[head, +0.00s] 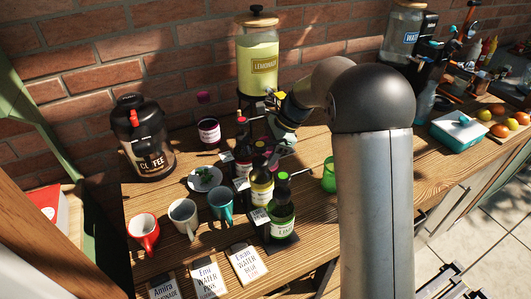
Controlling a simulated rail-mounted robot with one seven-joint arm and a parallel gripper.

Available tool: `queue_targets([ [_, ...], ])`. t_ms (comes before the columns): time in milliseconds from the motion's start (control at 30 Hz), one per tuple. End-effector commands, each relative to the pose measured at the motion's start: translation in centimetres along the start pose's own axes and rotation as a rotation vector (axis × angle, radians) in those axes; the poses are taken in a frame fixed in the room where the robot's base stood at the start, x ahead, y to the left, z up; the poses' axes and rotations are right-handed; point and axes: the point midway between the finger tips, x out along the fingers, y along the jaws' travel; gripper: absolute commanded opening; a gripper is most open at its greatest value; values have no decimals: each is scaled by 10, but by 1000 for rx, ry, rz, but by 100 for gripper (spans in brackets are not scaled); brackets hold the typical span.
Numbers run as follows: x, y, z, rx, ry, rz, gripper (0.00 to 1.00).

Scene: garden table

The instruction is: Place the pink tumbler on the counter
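My gripper (277,155) reaches down among the bottles in the middle of the wooden counter (180,250). Its fingers are small and partly hidden, so I cannot tell whether they are open or shut. A small magenta-pink shape (262,144) shows beside the gripper, behind the bottles. It may be the pink tumbler, but most of it is hidden, and I cannot tell whether it is held. A green tumbler (329,175) stands to the right of the gripper, partly covered by my arm.
Syrup bottles (281,216) crowd in front of the gripper. Mugs (184,217), name cards (246,263) and a saucer (204,180) lie left and front. A coffee dispenser (146,140), a pink-labelled jar (209,134) and a lemonade dispenser (258,60) stand behind. A teal box (458,132) is far right.

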Motion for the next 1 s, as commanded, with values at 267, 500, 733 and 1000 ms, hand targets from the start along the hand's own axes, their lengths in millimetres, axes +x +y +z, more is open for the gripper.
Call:
queue_targets([
  [267,8,0,-5,1,0,0,35],
  [500,8,0,-5,0,0,0,80],
  [733,8,0,-5,0,0,1,80],
  [1000,-20,-1,1,-2,0,-4,80],
])
